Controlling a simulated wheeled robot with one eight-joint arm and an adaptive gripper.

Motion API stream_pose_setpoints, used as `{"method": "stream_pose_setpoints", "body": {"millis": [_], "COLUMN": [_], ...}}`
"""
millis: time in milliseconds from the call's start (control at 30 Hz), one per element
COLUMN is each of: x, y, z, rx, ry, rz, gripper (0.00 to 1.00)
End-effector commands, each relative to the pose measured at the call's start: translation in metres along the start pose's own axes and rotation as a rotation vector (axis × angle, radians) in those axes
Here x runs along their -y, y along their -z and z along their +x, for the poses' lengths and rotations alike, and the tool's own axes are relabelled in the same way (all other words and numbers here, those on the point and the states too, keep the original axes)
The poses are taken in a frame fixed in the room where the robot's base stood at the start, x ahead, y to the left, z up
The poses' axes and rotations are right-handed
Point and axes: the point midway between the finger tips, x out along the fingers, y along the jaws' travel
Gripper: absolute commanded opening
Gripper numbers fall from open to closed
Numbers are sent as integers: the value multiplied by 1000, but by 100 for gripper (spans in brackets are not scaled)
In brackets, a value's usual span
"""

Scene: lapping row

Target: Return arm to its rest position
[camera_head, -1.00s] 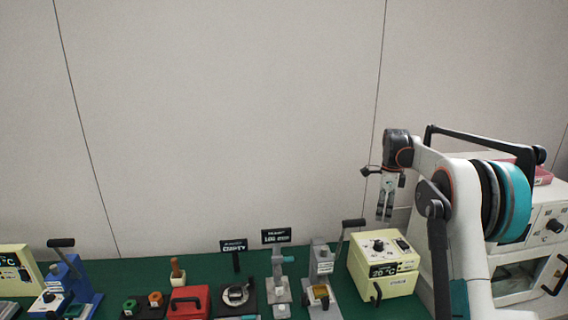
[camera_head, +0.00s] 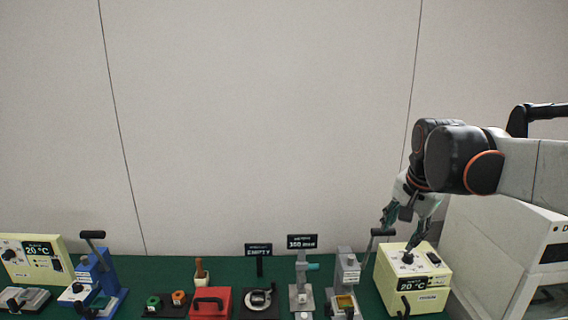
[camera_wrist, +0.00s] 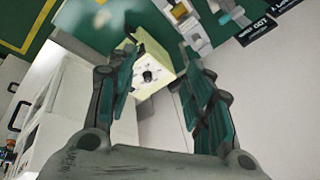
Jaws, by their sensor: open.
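My gripper (camera_head: 402,222) is at the right in the head view, in front of and above the cream box with a 20 °C display (camera_head: 418,270). Its two teal-padded fingers are spread apart with nothing between them. In the wrist view my gripper (camera_wrist: 160,95) also shows open and empty. The cream box's dark knob (camera_wrist: 147,76) shows beyond the gap between the fingers. I cannot tell the exact distance from the fingertips to the box. My arm reaches in from the right edge of the head view.
A white cabinet (camera_head: 500,255) stands at the right, close to my arm. A grey lever press (camera_head: 347,275), a red box (camera_head: 210,303) and a blue press (camera_head: 97,280) line the green bench (camera_head: 140,270). The wall area above the bench's left is clear.

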Motion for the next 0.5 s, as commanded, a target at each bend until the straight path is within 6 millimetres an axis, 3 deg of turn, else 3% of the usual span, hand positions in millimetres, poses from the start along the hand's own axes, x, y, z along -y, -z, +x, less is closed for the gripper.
{"method": "stream_pose_setpoints", "body": {"millis": [33, 267, 500], "x": [-10, -50, -97], "y": [-17, -82, -146], "z": [-3, -11, 0], "rx": [-9, -68, -143], "ry": [13, 74, 125], "rz": [-56, -333, -617], "gripper": [47, 47, 47]}}
